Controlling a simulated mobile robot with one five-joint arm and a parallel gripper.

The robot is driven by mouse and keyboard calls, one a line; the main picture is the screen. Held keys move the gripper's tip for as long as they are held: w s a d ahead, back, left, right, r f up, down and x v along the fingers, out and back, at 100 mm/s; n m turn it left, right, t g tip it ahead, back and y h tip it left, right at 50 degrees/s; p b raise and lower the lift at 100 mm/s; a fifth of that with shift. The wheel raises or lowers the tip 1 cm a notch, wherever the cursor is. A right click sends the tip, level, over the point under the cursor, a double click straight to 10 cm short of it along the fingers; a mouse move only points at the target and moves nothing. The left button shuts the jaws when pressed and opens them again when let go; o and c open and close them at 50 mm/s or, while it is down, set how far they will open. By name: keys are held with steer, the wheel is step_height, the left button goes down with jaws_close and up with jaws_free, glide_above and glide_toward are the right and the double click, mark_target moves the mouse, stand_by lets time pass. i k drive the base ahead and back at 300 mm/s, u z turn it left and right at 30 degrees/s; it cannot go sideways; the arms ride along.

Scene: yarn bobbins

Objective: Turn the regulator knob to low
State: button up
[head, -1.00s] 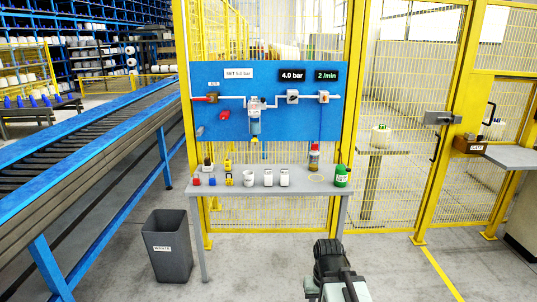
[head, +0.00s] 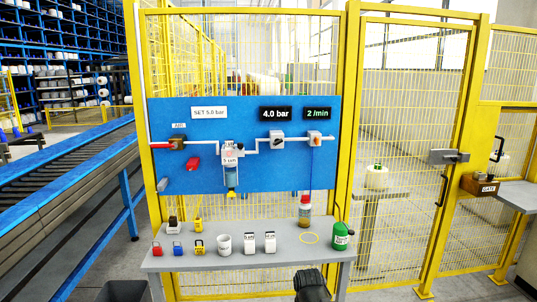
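A blue panel (head: 200,185) stands behind a grey bench, with white pipework along it. A small white unit with a dark knob (head: 277,138) sits on the pipe under the "4.0 bar" display (head: 275,114); I take it to be the regulator, though its label is not readable. A "SET 5.0 bar" sign (head: 209,113) is on the panel's upper left. A dark part of my arm (head: 312,285) shows at the bottom edge, well in front of the panel and below it. My gripper's fingers do not show.
The grey bench (head: 180,263) holds padlocks, white containers, a bottle (head: 305,212) and a green canister (head: 341,237). A filter bowl (head: 231,174) hangs from the pipe. A dark bin (head: 124,291) stands at lower left, a conveyor (head: 75,165) beyond. Yellow mesh fencing (head: 405,110) closes the right.

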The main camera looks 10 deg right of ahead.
mark_target(277, 141)
steer(key=z, duration=0.05)
steer(key=k, duration=0.6)
steer(key=u, duration=0.5)
steer(key=i, duration=0.85)
steer(key=u, duration=0.85)
steer(key=i, duration=0.7)
steer(key=z, duration=0.05)
